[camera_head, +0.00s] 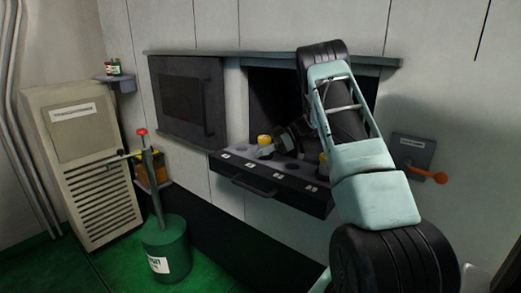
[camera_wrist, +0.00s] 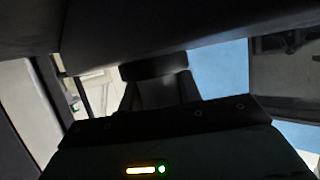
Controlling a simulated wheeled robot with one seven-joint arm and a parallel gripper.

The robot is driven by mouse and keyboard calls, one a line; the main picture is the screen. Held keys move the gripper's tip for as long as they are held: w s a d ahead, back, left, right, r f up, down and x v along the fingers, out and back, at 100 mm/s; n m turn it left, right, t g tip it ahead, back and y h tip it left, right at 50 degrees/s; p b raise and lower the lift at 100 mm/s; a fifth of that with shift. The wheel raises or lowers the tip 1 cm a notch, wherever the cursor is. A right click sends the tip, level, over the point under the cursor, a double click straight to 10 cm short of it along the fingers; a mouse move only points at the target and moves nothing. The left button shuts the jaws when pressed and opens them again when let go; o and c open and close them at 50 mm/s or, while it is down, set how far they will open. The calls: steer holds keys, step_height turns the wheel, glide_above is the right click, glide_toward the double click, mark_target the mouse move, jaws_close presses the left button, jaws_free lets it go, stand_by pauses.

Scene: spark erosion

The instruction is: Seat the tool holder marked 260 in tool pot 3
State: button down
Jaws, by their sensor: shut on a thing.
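A dark drawer (camera_head: 262,176) stands out from the wall opening with a row of round tool pots; its small labels are too small to read surely. My gripper (camera_head: 270,149) is low over the drawer, beside a yellow-topped tool holder (camera_head: 264,139) in the left half of the row. In the wrist view my gripper (camera_wrist: 157,88) is shut on a dark, flat-ended piece (camera_wrist: 153,69), which appears to be the tool holder. Its 260 mark does not show. I cannot tell whether the held one touches a pot.
A shut dark window panel (camera_head: 188,98) is left of the opening. A ledge (camera_head: 220,51) runs above. An orange-handled lever (camera_head: 428,175) is at right.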

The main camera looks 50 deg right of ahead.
steer(key=c, duration=0.9)
jaws_free()
